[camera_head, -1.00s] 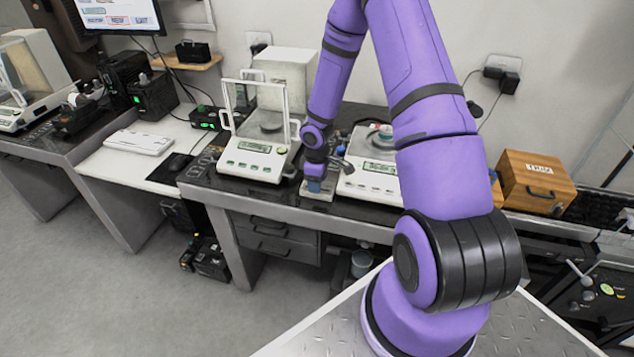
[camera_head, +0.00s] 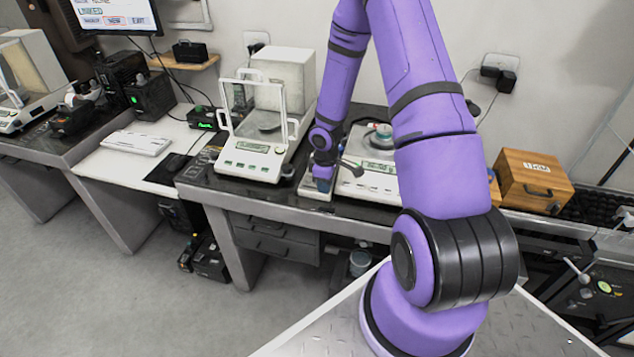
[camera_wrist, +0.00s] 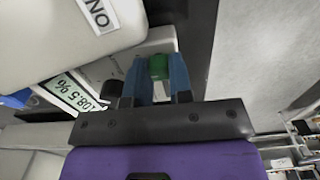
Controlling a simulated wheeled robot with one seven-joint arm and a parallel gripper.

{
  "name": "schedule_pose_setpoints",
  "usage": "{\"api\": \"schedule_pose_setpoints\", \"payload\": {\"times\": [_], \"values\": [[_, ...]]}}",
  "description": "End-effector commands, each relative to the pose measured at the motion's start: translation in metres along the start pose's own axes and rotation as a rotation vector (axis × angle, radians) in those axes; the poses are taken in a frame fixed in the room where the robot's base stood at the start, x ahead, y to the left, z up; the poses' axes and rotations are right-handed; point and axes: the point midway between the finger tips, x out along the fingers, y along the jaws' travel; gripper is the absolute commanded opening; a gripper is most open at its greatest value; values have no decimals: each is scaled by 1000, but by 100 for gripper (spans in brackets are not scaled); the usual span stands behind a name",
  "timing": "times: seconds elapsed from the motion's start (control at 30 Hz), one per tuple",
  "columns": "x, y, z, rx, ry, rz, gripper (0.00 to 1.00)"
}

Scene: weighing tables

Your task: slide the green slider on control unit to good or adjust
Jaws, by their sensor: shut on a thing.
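The green slider (camera_wrist: 159,67) shows in the wrist view between the two blue fingers of my gripper (camera_wrist: 158,78), which are shut on it. It sits on a pale control unit (camera_wrist: 152,42), partly covered by the fingers. In the head view my gripper (camera_head: 323,184) points down over the control unit (camera_head: 313,192), a small light box on the dark bench between two balances. The slider is hidden in the head view. The unit's position markings are not readable in either view.
A balance with a glass shield (camera_head: 252,160) stands left of the control unit. Another balance (camera_head: 372,182) stands close on its right. In the wrist view a display (camera_wrist: 75,94) reads about 108.5 %. A wooden box (camera_head: 535,182) is farther right.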

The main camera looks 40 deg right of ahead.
Motion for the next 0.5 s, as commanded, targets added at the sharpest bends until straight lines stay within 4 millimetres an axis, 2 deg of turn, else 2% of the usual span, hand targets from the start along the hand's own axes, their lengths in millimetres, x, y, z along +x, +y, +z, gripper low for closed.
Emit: {"api": "schedule_pose_setpoints", "payload": {"times": [0.23, 0.27, 0.37, 0.5], "values": [[0, 0, 4, 2, -6, -1, 0], [0, 0, 4, 2, -6, -1, 25], [0, 0, 4, 1, -6, -1, 47], [0, 0, 3, 1, -5, -1, 47]]}}
